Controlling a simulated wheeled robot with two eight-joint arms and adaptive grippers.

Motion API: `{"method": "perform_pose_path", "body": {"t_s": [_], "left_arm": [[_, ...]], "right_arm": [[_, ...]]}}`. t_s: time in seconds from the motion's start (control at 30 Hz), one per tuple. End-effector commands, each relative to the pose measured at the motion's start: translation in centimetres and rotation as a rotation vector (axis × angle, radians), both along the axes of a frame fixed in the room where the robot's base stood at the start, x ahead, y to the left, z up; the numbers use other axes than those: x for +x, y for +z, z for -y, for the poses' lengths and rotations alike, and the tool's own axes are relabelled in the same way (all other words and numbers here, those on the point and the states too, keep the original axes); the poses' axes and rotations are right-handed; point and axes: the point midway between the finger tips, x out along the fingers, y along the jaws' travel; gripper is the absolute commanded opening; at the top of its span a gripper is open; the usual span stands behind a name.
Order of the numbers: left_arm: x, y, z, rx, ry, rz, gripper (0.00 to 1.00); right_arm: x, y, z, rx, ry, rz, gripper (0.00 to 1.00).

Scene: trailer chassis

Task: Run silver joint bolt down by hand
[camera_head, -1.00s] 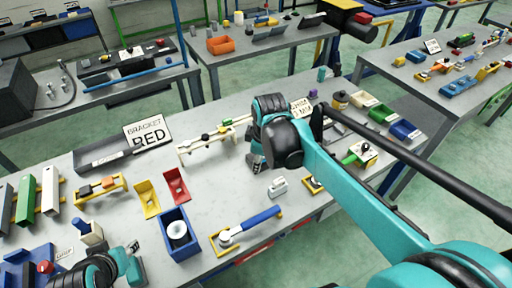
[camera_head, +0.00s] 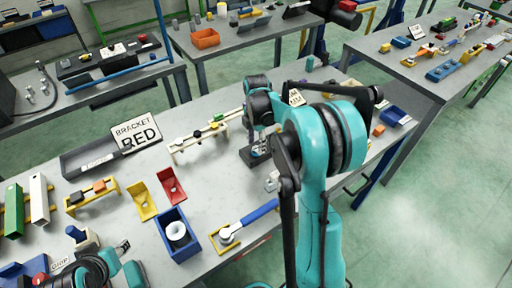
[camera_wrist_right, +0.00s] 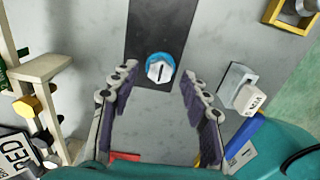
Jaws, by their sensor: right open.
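The silver joint bolt (camera_wrist_right: 160,70) shows in the right wrist view as a round silver head with a dark slot. A blue ring surrounds it, and it sits on a dark strip (camera_wrist_right: 163,22). My right gripper (camera_wrist_right: 159,78) is open, with one finger on either side of the bolt and clear gaps between. In the head view the right gripper (camera_head: 259,146) points down over the bench; the bolt cannot be made out there. My left gripper (camera_head: 122,262) is partly in view at the bottom left, away from the bolt; its opening is unclear.
A blue-handled tool (camera_head: 247,224) and a small white labelled block (camera_wrist_right: 248,97) lie close to the right gripper. A cream rack (camera_head: 200,137) stands to its left. A blue bin (camera_head: 178,236) and red and yellow brackets stand nearer. Bare bench lies between.

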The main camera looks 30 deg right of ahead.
Motion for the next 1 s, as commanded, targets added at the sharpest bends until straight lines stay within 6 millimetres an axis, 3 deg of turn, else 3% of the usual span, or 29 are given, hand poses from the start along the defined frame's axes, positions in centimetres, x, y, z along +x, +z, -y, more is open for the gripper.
{"method": "perform_pose_path", "body": {"t_s": [0.13,0.4,0.43,0.6,1.0], "left_arm": [[0.00,-0.42,0.00,0.000,0.000,0.000,0.40],[0.01,-0.37,0.00,0.000,0.000,0.000,0.40],[0.01,-0.37,0.00,0.000,0.000,0.000,0.40],[0.02,-0.38,0.00,0.000,0.000,0.000,0.40],[0.00,-0.32,0.00,0.000,0.000,0.000,0.40]], "right_arm": [[-0.01,-1.26,-0.02,0.000,0.000,0.000,0.47],[-0.01,-1.38,-0.03,0.000,-0.001,0.001,0.47],[-0.01,-1.37,-0.03,0.000,-0.001,0.001,0.44],[-0.01,-1.37,-0.03,0.000,-0.001,0.001,0.00],[-0.01,-1.35,-0.03,0.000,-0.043,0.001,0.00]]}}
